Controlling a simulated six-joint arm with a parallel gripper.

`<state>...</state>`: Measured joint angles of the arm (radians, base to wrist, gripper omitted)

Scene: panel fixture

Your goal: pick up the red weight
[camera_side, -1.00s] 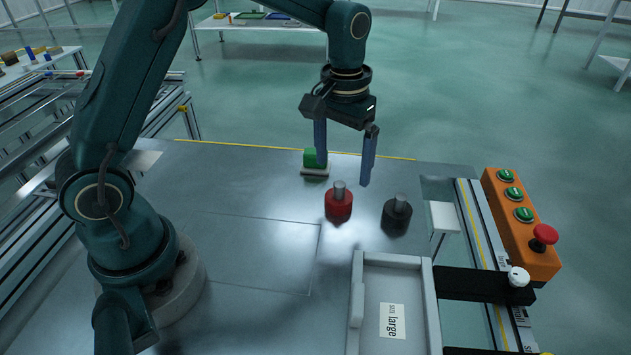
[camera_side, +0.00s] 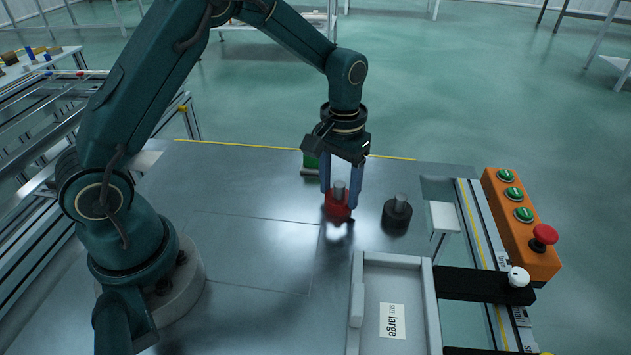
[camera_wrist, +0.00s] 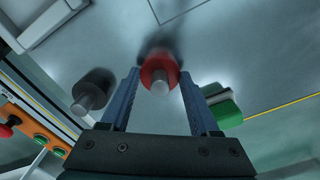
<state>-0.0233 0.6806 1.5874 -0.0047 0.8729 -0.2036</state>
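The red weight (camera_side: 338,206) is a short red cylinder with a grey metal knob on top, upright at the middle right of the table. My gripper (camera_side: 340,203) points down with its two blue fingers on either side of the red weight. In the wrist view the red weight (camera_wrist: 158,72) sits between the fingertips (camera_wrist: 160,74), which look to be against its sides. The gripper appears shut on it. Whether its base is clear of the table is hard to tell.
A black weight (camera_side: 397,214) stands close on the right. A green block (camera_side: 310,162) is just behind the left finger. A grey tray (camera_side: 356,300) labelled "large" lies in front, and an orange button box (camera_side: 520,225) is at the right. The table's left part is clear.

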